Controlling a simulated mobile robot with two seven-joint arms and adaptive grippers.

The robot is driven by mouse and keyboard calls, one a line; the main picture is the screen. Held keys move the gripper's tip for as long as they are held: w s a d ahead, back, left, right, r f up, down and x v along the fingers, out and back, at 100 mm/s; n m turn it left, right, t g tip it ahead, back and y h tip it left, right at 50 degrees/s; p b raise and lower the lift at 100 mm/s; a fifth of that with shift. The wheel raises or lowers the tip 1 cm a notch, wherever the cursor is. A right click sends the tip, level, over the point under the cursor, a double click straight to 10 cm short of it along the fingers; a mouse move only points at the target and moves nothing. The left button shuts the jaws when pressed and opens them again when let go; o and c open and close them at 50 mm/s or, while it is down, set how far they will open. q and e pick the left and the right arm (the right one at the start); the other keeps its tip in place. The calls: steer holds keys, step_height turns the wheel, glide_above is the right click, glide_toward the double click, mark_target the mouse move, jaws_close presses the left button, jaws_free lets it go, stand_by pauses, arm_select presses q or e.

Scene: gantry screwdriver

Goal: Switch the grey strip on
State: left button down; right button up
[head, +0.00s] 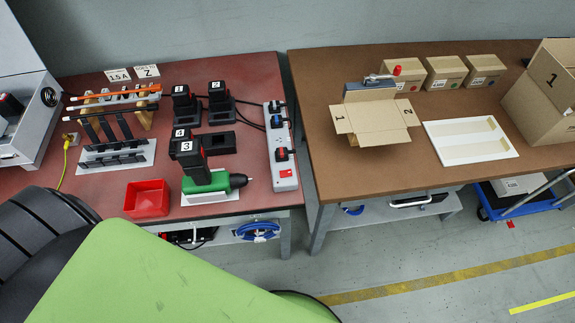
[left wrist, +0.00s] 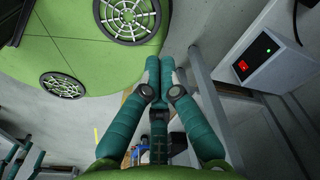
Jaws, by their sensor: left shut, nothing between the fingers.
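The grey strip (head: 284,145) lies along the right edge of the red table in the head view. The head view does not show either gripper.
A green drill (head: 215,182) with a battery and a red bin (head: 147,199) stand left of the strip. Chargers (head: 215,141) with cables are behind them. A brown table (head: 380,185) with cartons is to the right, beyond a narrow gap.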

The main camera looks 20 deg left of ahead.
arm_select(q)
steer(key=w+d+r+m+t+h+p, duration=0.15)
steer(key=w+d+r, duration=0.25)
steer(key=w+r, duration=0.8)
steer(key=w+d+r+m+h+p, duration=0.1)
steer(key=w+d+r+m+p, duration=0.2)
steer(key=w+r, duration=0.95)
steer(key=w+d+r+m+t+h+p, duration=0.1)
steer(key=w+d+r+m+h+p, duration=0.25)
steer(key=r, duration=1.55)
steer(key=w+a+r+m+g+y+b, duration=0.1)
steer(key=w+a+r+y, duration=0.1)
steer(key=w+a+r, duration=0.4)
steer(key=a+r, duration=0.1)
steer(key=a, duration=0.2)
steer(key=shift+a+g+y, duration=0.2)
steer(key=shift+g+y, duration=0.15)
steer(key=shift+y, duration=0.05)
steer(key=shift+f, duration=0.1)
